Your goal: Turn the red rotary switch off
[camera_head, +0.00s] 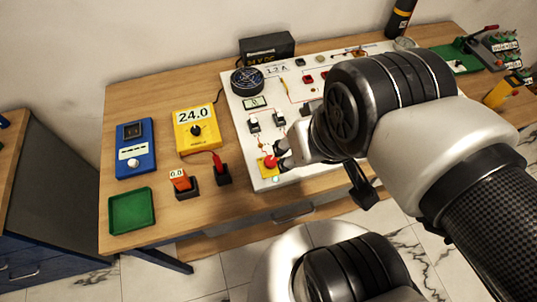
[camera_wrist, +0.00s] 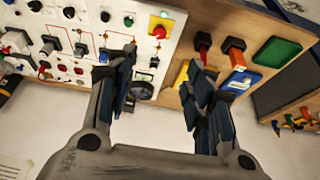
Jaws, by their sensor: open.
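The red rotary switch (camera_head: 270,162) sits on a yellow plate at the front left corner of the white panel (camera_head: 241,108). In the wrist view the red switch (camera_wrist: 159,31) shows beyond the fingertips, near the top middle. My gripper (camera_head: 283,151) is beside the switch, just right of it in the head view. In the wrist view my gripper (camera_wrist: 160,72) has its two fingers wide apart with nothing between them. The head view does not show clearly whether a finger touches the switch. The handle's exact angle is too small to tell.
The panel carries several other switches and knobs. Left of it on the wooden table stand a yellow meter (camera_head: 196,130) reading 24.0, a blue box (camera_head: 135,148), a green tray (camera_head: 132,210) and two probe holders (camera_head: 184,184). A black power supply (camera_head: 267,47) stands behind.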

